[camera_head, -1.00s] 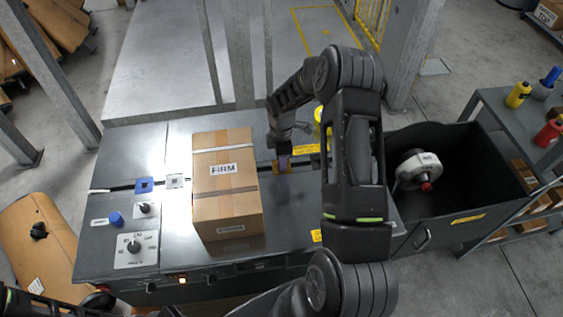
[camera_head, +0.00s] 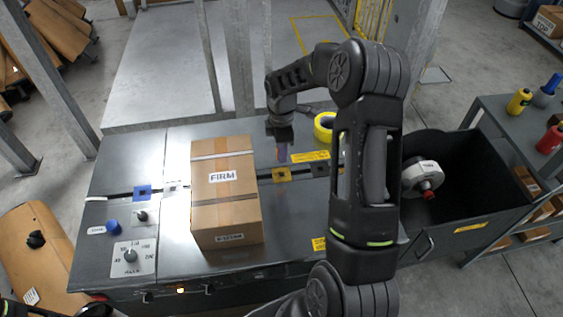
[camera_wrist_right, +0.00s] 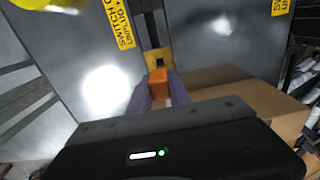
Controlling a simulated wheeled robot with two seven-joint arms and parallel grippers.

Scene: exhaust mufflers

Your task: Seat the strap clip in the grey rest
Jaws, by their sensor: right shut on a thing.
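My right gripper (camera_head: 282,155) is shut on the strap clip (camera_wrist_right: 160,84), a small orange block between purple fingers in the wrist view. The gripper points down, with the clip a little above or beside the yellow rest (camera_head: 281,174), which has a dark opening. The wrist view also shows that rest (camera_wrist_right: 157,60) just beyond the clip. The grey rest (camera_head: 173,186) lies on the bench's dark slot, left of the carton and right of the blue rest (camera_head: 143,192). In the head view the clip is hard to make out.
A taped carton (camera_head: 226,202) marked FIRM stands across the slot between my right gripper and the grey rest. A dark rest (camera_head: 321,170) is right of the yellow one. A yellow tape roll (camera_head: 324,125) lies behind. A black bin (camera_head: 455,180) stands at the right.

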